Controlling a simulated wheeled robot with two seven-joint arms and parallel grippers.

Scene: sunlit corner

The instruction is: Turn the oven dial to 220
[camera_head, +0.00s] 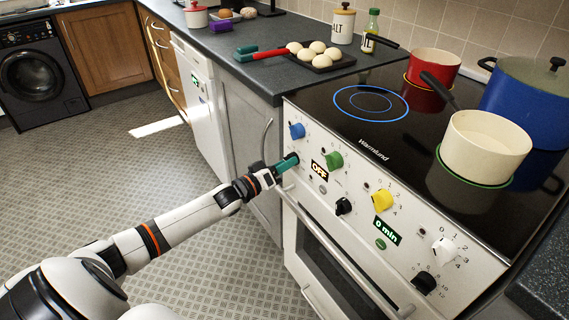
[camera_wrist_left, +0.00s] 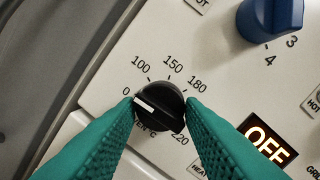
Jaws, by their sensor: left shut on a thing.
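The oven dial (camera_wrist_left: 162,112) is a black round knob on the white oven front panel (camera_head: 310,197), with the numbers 0, 100, 150, 180 and 220 around it. Its white mark points left, close to the 0. My left gripper (camera_head: 288,162) has teal fingers and is at the panel's left end. In the wrist view my left gripper (camera_wrist_left: 160,104) is shut on the dial, one finger on each side. In the head view the fingers mostly hide the dial. The display (camera_head: 320,171) beside it reads OFF. My right gripper is not in view.
A blue knob (camera_head: 297,130) sits just above the dial; green (camera_head: 333,161), yellow (camera_head: 380,200) and black knobs are to the right. A cream pan (camera_head: 485,146), red pan (camera_head: 433,67) and blue pot (camera_head: 530,95) stand on the hob. The floor at left is open.

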